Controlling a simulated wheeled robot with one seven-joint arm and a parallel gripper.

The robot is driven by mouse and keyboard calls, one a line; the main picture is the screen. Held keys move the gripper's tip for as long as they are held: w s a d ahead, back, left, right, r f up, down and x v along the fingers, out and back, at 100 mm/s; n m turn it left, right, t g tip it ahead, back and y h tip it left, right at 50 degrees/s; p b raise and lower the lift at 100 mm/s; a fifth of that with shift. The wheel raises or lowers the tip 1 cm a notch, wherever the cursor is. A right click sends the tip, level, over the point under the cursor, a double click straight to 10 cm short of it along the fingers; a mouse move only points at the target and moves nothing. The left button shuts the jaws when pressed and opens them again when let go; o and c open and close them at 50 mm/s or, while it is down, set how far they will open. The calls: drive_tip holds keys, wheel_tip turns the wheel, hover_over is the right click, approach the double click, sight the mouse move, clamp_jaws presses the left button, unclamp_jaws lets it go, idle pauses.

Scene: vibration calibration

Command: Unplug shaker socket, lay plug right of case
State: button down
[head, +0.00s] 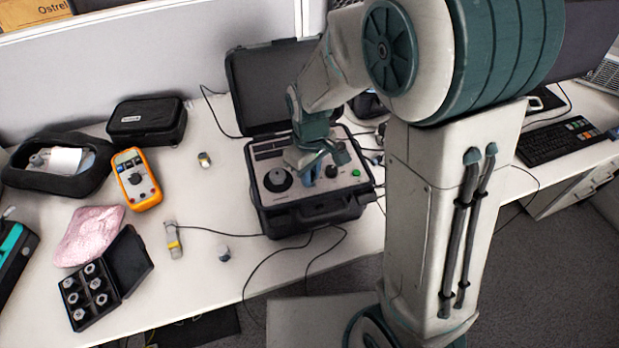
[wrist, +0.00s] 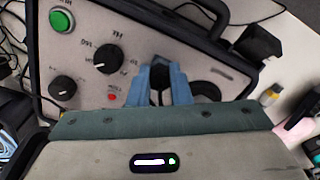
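The case (head: 310,215) is black and stands open on the desk, its lid raised at the back. Its grey panel (wrist: 90,25) carries black knobs, a green button (wrist: 61,20) and a small red light. My gripper (head: 312,175) points down at the middle of the panel. Its blue fingers also show in the wrist view (wrist: 160,78), low over the panel. A dark thing (wrist: 158,90) shows between the fingers; I cannot tell whether it is the plug, or whether the fingers press on it. The socket is not clearly visible, hidden by the fingers.
Right of the case, my arm and column cover much of the desk, and cables lie behind. To the left are an orange multimeter (head: 136,180), a black pouch (head: 147,120), a box of metal pieces (head: 104,281) and a small cabled sensor (head: 173,241). Loose cables hang in front.

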drive_tip(key=n, duration=0.3)
drive_tip(key=shift+n+b, duration=0.3)
drive_tip(key=shift+b, duration=0.05)
drive_tip(key=shift+n, duration=0.3)
drive_tip(key=n, duration=0.3)
drive_tip(key=shift+n, duration=0.4)
drive_tip(key=shift+n+p, duration=0.4)
drive_tip(key=shift+n, duration=1.6)
